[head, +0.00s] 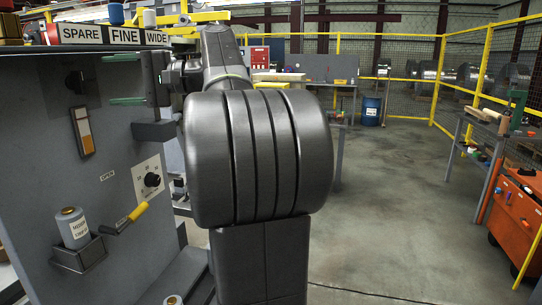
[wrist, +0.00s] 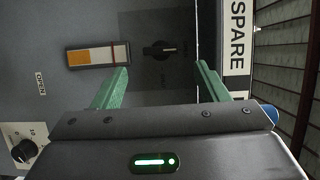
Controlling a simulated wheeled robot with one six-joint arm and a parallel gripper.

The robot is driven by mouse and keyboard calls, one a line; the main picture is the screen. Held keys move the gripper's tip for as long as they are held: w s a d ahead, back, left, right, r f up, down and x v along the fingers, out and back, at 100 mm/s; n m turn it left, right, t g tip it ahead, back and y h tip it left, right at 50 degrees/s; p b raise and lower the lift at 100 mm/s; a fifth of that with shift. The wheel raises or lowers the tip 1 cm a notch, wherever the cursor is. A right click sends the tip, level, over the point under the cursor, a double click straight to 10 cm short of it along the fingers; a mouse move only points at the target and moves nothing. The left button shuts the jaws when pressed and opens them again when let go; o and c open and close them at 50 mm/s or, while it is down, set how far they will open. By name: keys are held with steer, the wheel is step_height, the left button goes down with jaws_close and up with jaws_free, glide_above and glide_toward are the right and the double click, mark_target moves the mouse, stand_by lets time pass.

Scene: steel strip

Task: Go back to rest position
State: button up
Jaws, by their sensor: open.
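My gripper (head: 124,79) is at the left in the head view, with its two green fingers apart and pointing at the grey panel (head: 60,190). It also shows in the wrist view (wrist: 161,68), where the fingers are spread with nothing between them. Between and beyond the fingers is a black rotary knob (wrist: 160,50) on a dark plate. An orange and white label plate (wrist: 98,55) is beside the left finger. My arm covers the middle of the head view and hides what is behind it.
A SPARE / FINE / WIDE sign (head: 112,36) runs along the panel top. An orange cart (head: 520,215) stands right; the floor (head: 400,200) between is open.

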mark_target(84, 85)
steer(key=a+m, duration=0.1)
steer(key=a, duration=0.1)
steer(key=a+m+y, duration=0.1)
steer(key=a, duration=0.1)
steer(key=s+a+m, duration=0.1)
steer(key=a+m, duration=0.1)
steer(key=shift+a+f+y, duration=0.2)
steer(key=shift+a+y, duration=0.1)
steer(key=shift+a, duration=0.1)
steer(key=m+t, duration=0.1)
steer(key=m, duration=0.2)
steer(key=m+y, duration=0.1)
steer(key=m, duration=0.2)
steer(key=shift+t+y, duration=0.3)
steer(key=shift+t, duration=0.1)
steer(key=m+t+p, duration=0.1)
steer(key=m+t, duration=0.1)
steer(key=m, duration=0.2)
steer(key=m+t+p, duration=0.1)
steer(key=m, duration=0.3)
steer(key=shift+s+a+r+t+y+p, duration=0.1)
steer(key=shift+s+t+y+p, duration=0.1)
steer(key=shift+t+y+p, duration=0.2)
steer(key=m+t+p, duration=0.1)
steer(key=m, duration=0.2)
steer(key=shift+t, duration=0.3)
steer(key=shift+f, duration=0.2)
